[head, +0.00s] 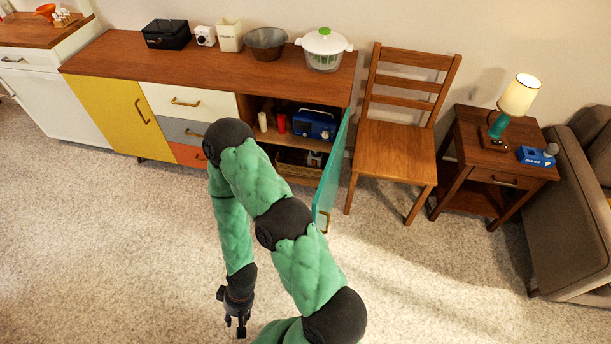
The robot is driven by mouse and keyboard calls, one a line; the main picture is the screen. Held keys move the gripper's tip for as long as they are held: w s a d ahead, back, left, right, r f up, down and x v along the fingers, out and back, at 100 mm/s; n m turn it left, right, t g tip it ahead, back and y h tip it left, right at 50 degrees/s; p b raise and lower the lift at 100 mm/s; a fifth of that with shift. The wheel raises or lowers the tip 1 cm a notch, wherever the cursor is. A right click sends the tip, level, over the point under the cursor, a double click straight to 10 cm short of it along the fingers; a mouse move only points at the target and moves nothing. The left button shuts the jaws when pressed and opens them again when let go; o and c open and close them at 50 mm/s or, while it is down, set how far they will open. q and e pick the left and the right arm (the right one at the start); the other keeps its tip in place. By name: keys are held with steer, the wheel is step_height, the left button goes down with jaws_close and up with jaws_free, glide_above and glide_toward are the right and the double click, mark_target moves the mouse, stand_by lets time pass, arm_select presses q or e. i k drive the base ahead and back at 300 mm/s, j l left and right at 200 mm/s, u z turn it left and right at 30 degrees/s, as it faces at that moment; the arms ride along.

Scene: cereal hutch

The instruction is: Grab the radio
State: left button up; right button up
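The blue radio (314,125) with a pale carrying handle stands on the upper shelf inside the cabinet's open right compartment. My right gripper (236,328) hangs low over the carpet near the bottom edge, well in front of the cabinet and apart from the radio. Its two dark fingers look spread, with nothing between them. My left gripper is not in view.
The teal cabinet door (330,175) stands open at the right of the compartment. A red cup (281,124) and a white cylinder (262,122) stand left of the radio. A basket (296,164) sits below. A wooden chair (395,150) stands right of the door.

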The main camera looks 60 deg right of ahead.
mark_target(313, 124)
steer(key=k+l+z, duration=0.45)
steer(key=z, duration=1.35)
steer(key=i+j, duration=0.15)
steer(key=j, duration=0.35)
steer(key=i+j+z, duration=0.15)
steer(key=j, duration=0.8)
steer(key=i+j+z, duration=0.1)
steer(key=j, duration=0.45)
steer(key=i+j+z, duration=0.1)
steer(key=i, duration=0.3)
steer(key=i+j+z, duration=0.1)
steer(key=i+j, duration=0.2)
steer(key=i, duration=0.15)
steer(key=i+j+z, duration=0.1)
steer(key=i+j, duration=0.2)
steer(key=i, duration=0.1)
